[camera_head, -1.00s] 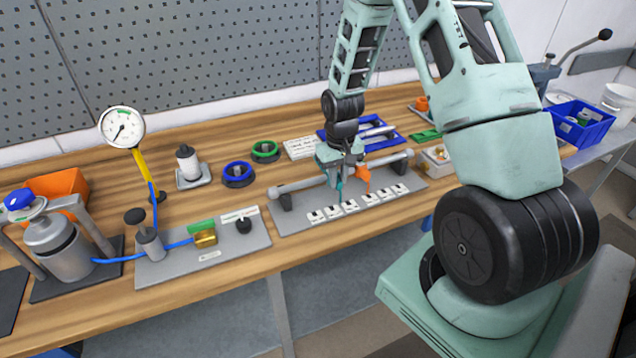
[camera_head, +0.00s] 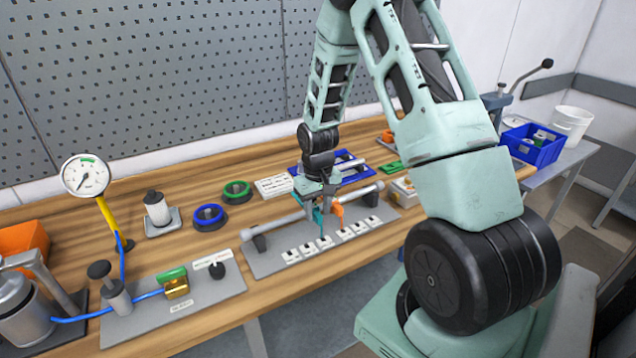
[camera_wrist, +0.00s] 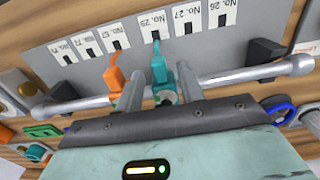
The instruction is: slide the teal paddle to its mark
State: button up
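The teal paddle (camera_head: 319,217) hangs on a grey rod (camera_wrist: 225,79) beside the orange paddle (camera_head: 338,213). In the wrist view the teal paddle (camera_wrist: 160,73) lies between my two fingers, its tip close to the "No. 29" mark (camera_wrist: 153,32). My gripper (camera_wrist: 161,72) is open around it. The finger at the picture's right is close against the paddle, and a narrow gap shows at the left one. The left finger also stands between the teal paddle and the orange paddle (camera_wrist: 114,74). In the head view my gripper (camera_head: 320,203) partly hides the paddle.
Several numbered white marks stand in a row on the grey plate (camera_head: 262,265). Black supports (camera_wrist: 264,50) hold the rod. Green (camera_head: 237,191) and blue (camera_head: 209,217) rings stand behind at the left. A blue tray (camera_head: 355,172) lies behind the rod.

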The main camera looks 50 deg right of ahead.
notch_tip(320, 180, up, 16)
jog(key=b, duration=0.2)
jog(key=shift+r+b, duration=0.25)
jog(key=shift+b, duration=0.1)
jog(key=s+a+n, duration=0.3)
jog(key=a, duration=0.9)
jog(key=s+a+n, duration=0.3)
jog(key=a, duration=0.8)
jog(key=s+a+f+n, duration=0.1)
jog(key=s+a+n, duration=0.1)
jog(key=s+a, duration=0.3)
jog(key=s+a+f+n+b, duration=0.1)
jog(key=s+a+n, duration=0.2)
jog(key=s+a, duration=0.3)
jog(key=s, duration=0.5)
jog(key=shift+s+a+y, duration=0.15)
jog(key=shift+y, duration=0.15)
jog(key=shift+f, duration=0.1)
